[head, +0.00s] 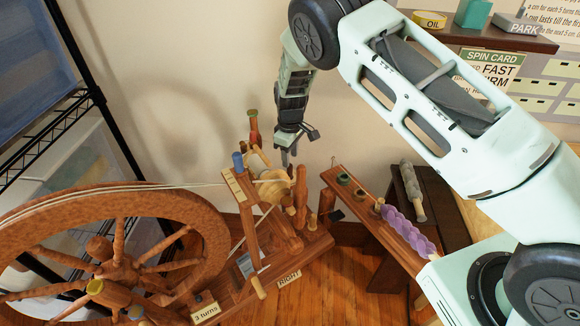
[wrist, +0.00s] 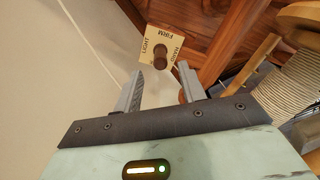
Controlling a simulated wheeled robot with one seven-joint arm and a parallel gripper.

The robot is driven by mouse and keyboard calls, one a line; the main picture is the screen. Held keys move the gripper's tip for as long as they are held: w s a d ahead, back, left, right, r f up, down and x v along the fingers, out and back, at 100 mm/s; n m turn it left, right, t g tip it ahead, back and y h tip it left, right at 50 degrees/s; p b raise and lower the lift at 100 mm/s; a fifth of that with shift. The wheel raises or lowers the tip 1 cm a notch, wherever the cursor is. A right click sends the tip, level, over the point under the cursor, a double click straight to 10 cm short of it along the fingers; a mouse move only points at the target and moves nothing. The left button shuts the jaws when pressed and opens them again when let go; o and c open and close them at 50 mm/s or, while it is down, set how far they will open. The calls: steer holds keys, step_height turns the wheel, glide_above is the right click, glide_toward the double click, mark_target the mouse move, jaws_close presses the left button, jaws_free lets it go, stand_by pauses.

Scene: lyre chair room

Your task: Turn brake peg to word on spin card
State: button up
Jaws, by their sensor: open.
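The brake peg (wrist: 160,60) is a dark brown knob on a pale dial plate (wrist: 148,36), seen in the wrist view. The plate reads LIGHT at left, FIRM at top and HARD at right. I cannot tell which word the peg points to. My gripper (wrist: 163,82) is open and empty, its fingers apart below the plate in the picture. In the head view, my gripper (head: 290,160) hangs over the spinning wheel's flyer end. The spin card (head: 492,68) on the wall shows FAST and an end reading "IRM"; my arm covers its left part.
The big spoked wheel (head: 110,215) fills the lower left. A bobbin with pale yarn (head: 272,186) is close below my gripper. A narrow wooden bench (head: 345,193) with a purple roll (head: 408,231) stands to the right. A shelf (head: 490,38) holds an OIL tin (head: 430,19).

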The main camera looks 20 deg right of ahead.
mark_target(290, 171)
steer(key=shift+f, duration=2.75)
jaws_close()
